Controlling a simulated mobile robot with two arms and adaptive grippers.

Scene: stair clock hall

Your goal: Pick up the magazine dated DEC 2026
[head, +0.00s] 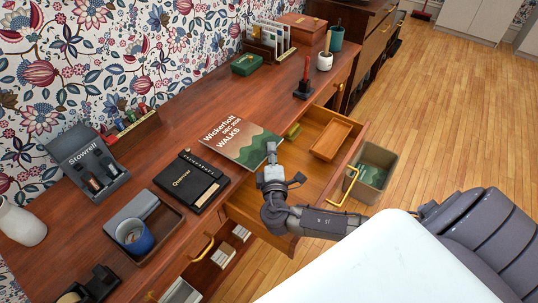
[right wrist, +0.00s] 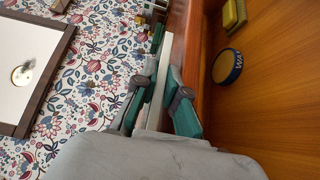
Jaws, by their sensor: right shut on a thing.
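In the right wrist view, the magazine (right wrist: 160,95) shows edge-on as a pale strip between the teal-padded fingers of the right gripper (right wrist: 157,115). My left gripper is not in view.
An open drawer (head: 337,175) with a small wooden tray (head: 331,139) juts out below. A bin (head: 385,157) stands beyond it.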

